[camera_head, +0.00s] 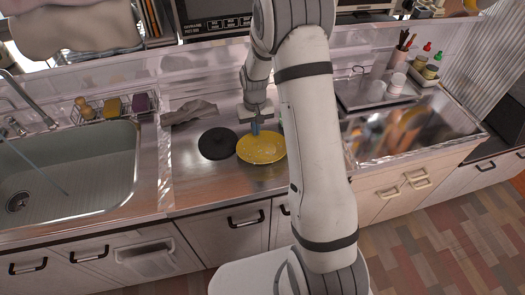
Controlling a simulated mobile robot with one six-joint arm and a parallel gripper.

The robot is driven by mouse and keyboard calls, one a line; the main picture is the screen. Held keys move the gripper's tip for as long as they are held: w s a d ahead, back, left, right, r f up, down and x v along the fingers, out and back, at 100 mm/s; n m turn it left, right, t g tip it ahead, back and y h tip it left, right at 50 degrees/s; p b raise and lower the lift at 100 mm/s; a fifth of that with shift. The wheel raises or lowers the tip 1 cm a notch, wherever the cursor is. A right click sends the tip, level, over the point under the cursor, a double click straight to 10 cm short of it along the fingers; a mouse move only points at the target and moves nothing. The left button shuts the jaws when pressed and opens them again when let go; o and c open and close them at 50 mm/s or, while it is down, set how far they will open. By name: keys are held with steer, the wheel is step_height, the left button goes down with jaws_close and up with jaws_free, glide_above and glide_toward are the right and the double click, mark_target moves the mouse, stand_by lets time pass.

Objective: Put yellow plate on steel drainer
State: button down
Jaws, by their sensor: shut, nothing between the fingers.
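The yellow plate (262,149) lies on the steel counter between the sink and my arm's forearm. Its right edge comes close to my arm in the picture. My gripper (255,128) points down at the plate's far rim; the fingers look shut, with nothing seen held. Whether the fingertips touch the plate cannot be told. I cannot identify the steel drainer for sure. A shiny steel surface (440,128) lies right of my arm. My arm hides part of the counter between.
A black round disc (217,144) lies just left of the plate, with a grey cloth (189,112) behind it. The sink (65,175) is at left, with a wire rack of sponges (115,107) at its back. Bottles and cups stand on a dark tray (372,97) at back right.

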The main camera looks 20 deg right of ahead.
steer(key=shift+d, duration=0.2)
steer(key=shift+r+p, duration=0.4)
steer(key=shift+r, duration=0.35)
steer(key=w+b, duration=0.2)
steer(key=w, duration=1)
steer(key=shift+d, duration=0.2)
